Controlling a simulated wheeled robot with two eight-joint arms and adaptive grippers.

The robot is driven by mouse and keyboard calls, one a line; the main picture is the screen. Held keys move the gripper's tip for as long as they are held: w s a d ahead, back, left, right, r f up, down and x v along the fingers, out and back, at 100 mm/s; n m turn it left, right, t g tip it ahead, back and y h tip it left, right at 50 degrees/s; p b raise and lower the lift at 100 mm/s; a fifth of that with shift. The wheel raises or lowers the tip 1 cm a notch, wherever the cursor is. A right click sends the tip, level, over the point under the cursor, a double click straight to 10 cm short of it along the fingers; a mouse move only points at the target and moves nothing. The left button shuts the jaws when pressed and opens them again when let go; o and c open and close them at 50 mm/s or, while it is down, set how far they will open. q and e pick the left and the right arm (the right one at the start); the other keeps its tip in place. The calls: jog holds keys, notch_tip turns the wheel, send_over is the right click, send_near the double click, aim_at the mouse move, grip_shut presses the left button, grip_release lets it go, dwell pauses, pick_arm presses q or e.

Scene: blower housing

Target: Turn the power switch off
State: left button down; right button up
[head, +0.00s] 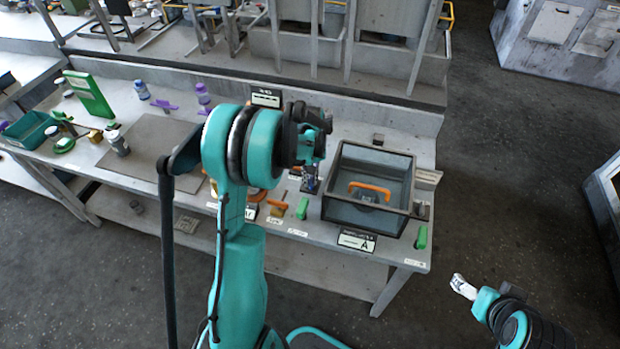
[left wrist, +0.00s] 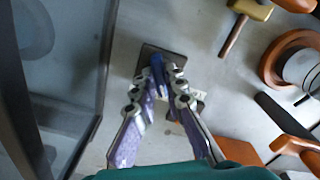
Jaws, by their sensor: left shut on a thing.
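My left gripper (head: 310,182) is low over the workbench, just left of a dark open-topped box. In the left wrist view its two fingers (left wrist: 163,80) are shut on a small blue lever (left wrist: 157,66). The lever stands on a dark square base (left wrist: 149,55), which looks like the power switch. The fingers hide part of the lever and base, so the lever's exact tilt is unclear. My right gripper (head: 463,287) is away from the bench, over the floor at the lower right, touching nothing; its jaw opening is too small to judge.
The dark box (head: 343,212) with an orange handle (head: 370,187) stands close right of my left gripper. Orange-handled tools (head: 277,208) and a green piece (head: 302,208) lie near the front edge. Bottles and a green stand (head: 90,96) are farther left.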

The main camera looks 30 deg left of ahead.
aim_at(310, 180)
pick_arm(q)
jog(key=c, duration=1.6)
grip_release()
notch_tip(310, 180, up, 12)
jog(key=s+d+r+m+t, duration=0.4)
jog(key=s+d+r, duration=0.2)
jog(key=s+d, duration=0.4)
jog(key=s+d+m+t, duration=0.1)
jog(key=s, duration=0.2)
jog(key=s+d+f+m+t, duration=0.1)
jog(key=s+d+m, duration=0.1)
jog(key=s, duration=0.1)
jog(key=s+d+f+m+t, duration=0.1)
jog(key=s+d, duration=0.1)
jog(key=s, duration=0.1)
jog(key=shift+d+m, duration=0.2)
jog(key=shift+m, duration=0.2)
